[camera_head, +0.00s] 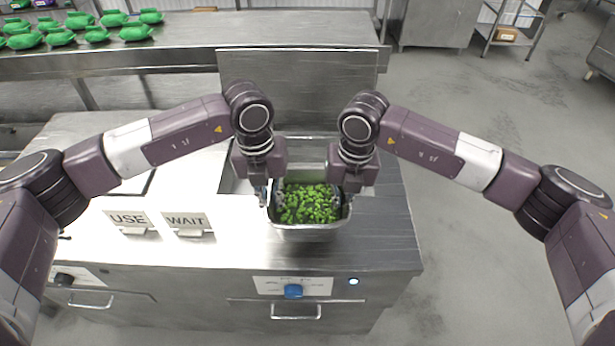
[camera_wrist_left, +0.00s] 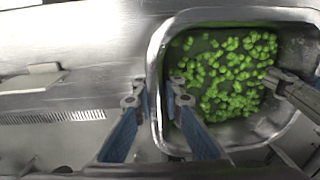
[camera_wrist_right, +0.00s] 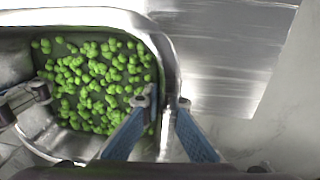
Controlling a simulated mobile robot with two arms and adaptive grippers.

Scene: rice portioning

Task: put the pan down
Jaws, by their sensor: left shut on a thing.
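The metal pan (camera_head: 308,232) holds many small green pieces. It is level over the right part of the steel counter; I cannot tell whether its base touches. My left gripper (camera_head: 267,194) is shut on the pan's left wall; the left wrist view shows its blue fingers (camera_wrist_left: 157,99) on both sides of the rim (camera_wrist_left: 154,62). My right gripper (camera_head: 350,192) is at the opposite wall; the right wrist view shows its fingers (camera_wrist_right: 166,101) close on both sides of the rim (camera_wrist_right: 168,62). The pan's underside is hidden.
A USE sign (camera_head: 128,219) and a WAIT sign (camera_head: 188,221) stand on the counter left of the pan. A blue knob (camera_head: 293,291) is on the front panel. Green bundles (camera_head: 60,38) lie on the back table. Bare counter shows right of the pan.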

